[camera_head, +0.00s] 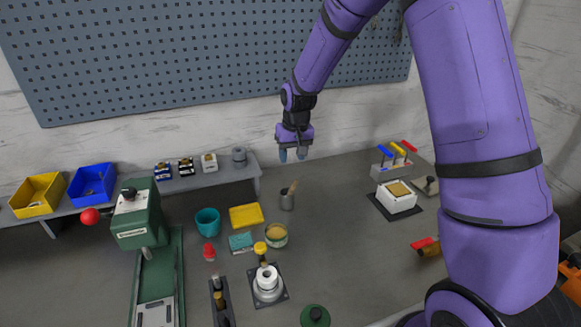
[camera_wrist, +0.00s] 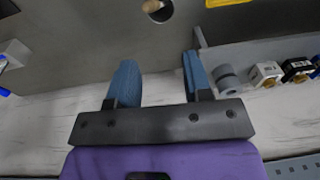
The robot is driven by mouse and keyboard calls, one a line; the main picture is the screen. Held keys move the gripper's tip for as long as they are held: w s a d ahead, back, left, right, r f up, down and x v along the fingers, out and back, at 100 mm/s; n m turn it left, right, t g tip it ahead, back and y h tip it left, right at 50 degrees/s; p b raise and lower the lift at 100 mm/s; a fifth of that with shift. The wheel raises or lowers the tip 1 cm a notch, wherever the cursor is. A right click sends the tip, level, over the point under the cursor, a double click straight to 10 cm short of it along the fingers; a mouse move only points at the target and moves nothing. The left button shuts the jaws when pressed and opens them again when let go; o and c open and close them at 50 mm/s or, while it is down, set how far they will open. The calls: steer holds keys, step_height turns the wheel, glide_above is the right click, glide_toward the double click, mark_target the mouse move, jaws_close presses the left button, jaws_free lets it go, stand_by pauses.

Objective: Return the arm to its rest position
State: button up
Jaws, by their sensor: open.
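My gripper (camera_head: 291,155) is at the end of my purple arm, raised above the back part of the grey workbench (camera_head: 340,240) in front of the white wall. Its two blue fingers point down and are apart, with nothing between them. The wrist view also shows my gripper (camera_wrist: 160,80) open and empty. A grey cup (camera_head: 287,200) with a brush or stick in it stands on the bench below, apart from the fingers. The arm reaches in from the right side of the head view.
A shelf (camera_head: 215,178) along the back left holds yellow (camera_head: 38,195) and blue (camera_head: 92,186) bins and small parts. A green press (camera_head: 140,215) stands at left. A teal bowl (camera_head: 208,221), a yellow sponge (camera_head: 246,215) and a white block (camera_head: 396,197) are on the bench. A pegboard (camera_head: 190,50) hangs behind.

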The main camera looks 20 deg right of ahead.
steer(key=s+d+r+t, duration=0.1)
steer(key=s+d+r, duration=0.1)
steer(key=s+r, duration=0.7)
steer(key=s+d+r+t, duration=0.1)
steer(key=s+r, duration=0.5)
steer(key=r, duration=0.5)
steer(key=s+d+r+t, duration=0.1)
steer(key=s+r, duration=0.1)
steer(key=s, duration=0.8)
steer(key=s+d+r+t, duration=0.1)
steer(key=s+d+r, duration=0.1)
steer(key=s, duration=0.9)
steer(key=shift+r+h, duration=0.4)
steer(key=shift+r, duration=0.15)
